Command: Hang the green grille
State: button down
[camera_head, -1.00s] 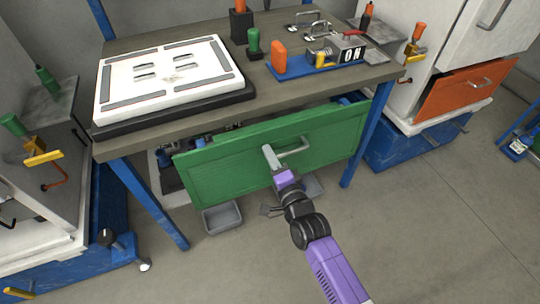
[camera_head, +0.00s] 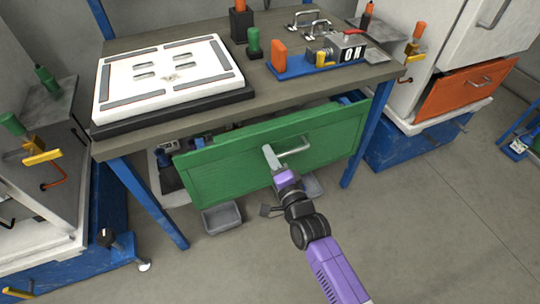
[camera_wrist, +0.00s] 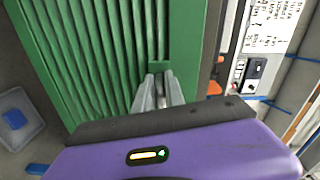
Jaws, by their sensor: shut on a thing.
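The green grille (camera_head: 235,170) is a wide green panel with a pale bar handle (camera_head: 295,149). It stands upright, slightly tilted, at the front of the workbench, with its upper edge just below the tabletop. My gripper (camera_head: 271,157) is shut on the handle, toward the middle of the panel. In the wrist view, the grille (camera_wrist: 95,45) fills the upper left and shows vertical ribs, with my gripper's fingers (camera_wrist: 162,88) closed together against it. The panel hides most of the space under the bench, and I cannot tell whether it touches the bench.
The workbench (camera_head: 225,115) has blue legs and carries a white slotted board (camera_head: 165,90) and a blue fixture with an ON sign (camera_head: 320,64). Grey trays (camera_head: 222,217) lie below. A white cabinet with an orange door (camera_head: 465,88) stands right. The front floor is clear.

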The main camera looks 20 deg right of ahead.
jog(key=shift+r, duration=0.1)
jog(key=c, duration=1.3)
grip_release()
jog(key=shift+f, duration=0.25)
jog(key=s, duration=0.4)
jog(key=s+p, duration=0.1)
jog(key=s, duration=0.2)
jog(key=shift+s+r, duration=0.2)
jog(key=shift+s, duration=0.2)
jog(key=shift+s+p, duration=0.55)
jog(key=shift+s, duration=3.45)
